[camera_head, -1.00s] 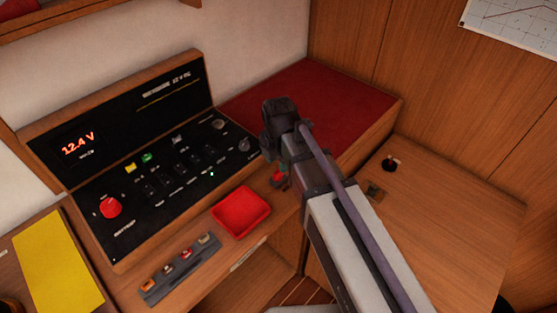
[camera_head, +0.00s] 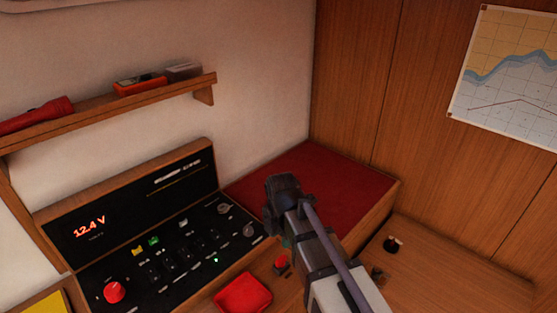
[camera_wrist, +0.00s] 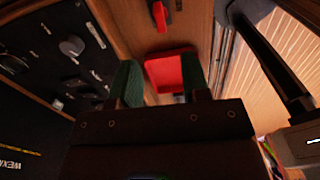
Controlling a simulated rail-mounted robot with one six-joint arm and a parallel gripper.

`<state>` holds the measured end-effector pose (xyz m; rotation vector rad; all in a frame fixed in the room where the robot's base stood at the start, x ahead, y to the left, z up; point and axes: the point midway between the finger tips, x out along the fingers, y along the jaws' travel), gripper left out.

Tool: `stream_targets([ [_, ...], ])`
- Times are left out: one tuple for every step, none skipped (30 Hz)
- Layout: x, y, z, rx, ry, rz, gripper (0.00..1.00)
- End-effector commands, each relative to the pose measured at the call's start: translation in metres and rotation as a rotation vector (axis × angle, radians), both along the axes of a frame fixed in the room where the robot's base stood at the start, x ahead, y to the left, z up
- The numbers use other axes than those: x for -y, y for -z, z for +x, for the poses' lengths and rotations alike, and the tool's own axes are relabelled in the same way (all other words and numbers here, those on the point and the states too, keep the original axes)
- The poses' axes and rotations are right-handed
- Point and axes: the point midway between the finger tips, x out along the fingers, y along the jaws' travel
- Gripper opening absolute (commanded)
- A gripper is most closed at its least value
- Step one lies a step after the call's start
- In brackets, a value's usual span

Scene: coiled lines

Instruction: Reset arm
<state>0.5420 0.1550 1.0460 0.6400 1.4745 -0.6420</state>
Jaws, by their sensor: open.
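My gripper (camera_wrist: 160,84) is open in the wrist view, its two green-padded fingers apart with nothing between them. Beyond the fingers lies a red tray (camera_wrist: 168,66), and a red object (camera_wrist: 160,15) shows past it at the top. In the head view my arm reaches up from the bottom right. Its dark wrist end is above the counter, between the control panel (camera_head: 170,262) and the dark red cushion (camera_head: 320,190).
The red tray (camera_head: 242,294) sits on the counter in front of the panel, with a red knob (camera_head: 281,263) to its right. A shelf (camera_head: 110,110) holds a red flashlight (camera_head: 37,115) and boxes. A chart (camera_head: 510,75) hangs on the right wall. The right counter (camera_head: 450,268) is mostly clear.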

Motion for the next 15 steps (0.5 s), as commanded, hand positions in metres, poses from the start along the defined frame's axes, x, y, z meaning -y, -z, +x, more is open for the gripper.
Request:
stream_targets([
  [0.000, 0.000, 0.000, 0.000, 0.056, 0.000, 0.43],
  [0.000, 0.000, 0.000, 0.000, 0.116, 0.000, 0.43],
  [0.000, 0.000, -0.001, 0.000, 0.224, 0.000, 0.43],
  [0.001, 0.000, -0.002, 0.000, 0.325, 0.000, 0.43],
  [0.002, 0.000, -0.005, 0.000, 0.442, 0.000, 0.43],
  [0.004, 0.000, -0.011, 0.001, 0.616, -0.001, 0.43],
  [0.008, 0.000, -0.016, 0.001, 0.759, -0.001, 0.43],
  [0.014, 0.000, -0.021, 0.001, 0.909, -0.001, 0.43],
  [0.023, 0.000, -0.027, 0.001, 1.108, -0.001, 0.43],
  [0.031, 0.000, -0.032, 0.001, 1.255, -0.001, 0.43],
  [0.040, 0.000, -0.037, 0.001, 1.399, -0.001, 0.43],
  [0.053, 0.000, -0.044, 0.002, 1.587, -0.001, 0.43],
  [0.063, 0.000, -0.049, 0.002, 1.721, -0.002, 0.43],
  [0.073, 0.000, -0.054, 0.003, 1.847, -0.001, 0.43],
  [0.088, 0.000, -0.062, 0.003, 2.003, -0.001, 0.43],
])
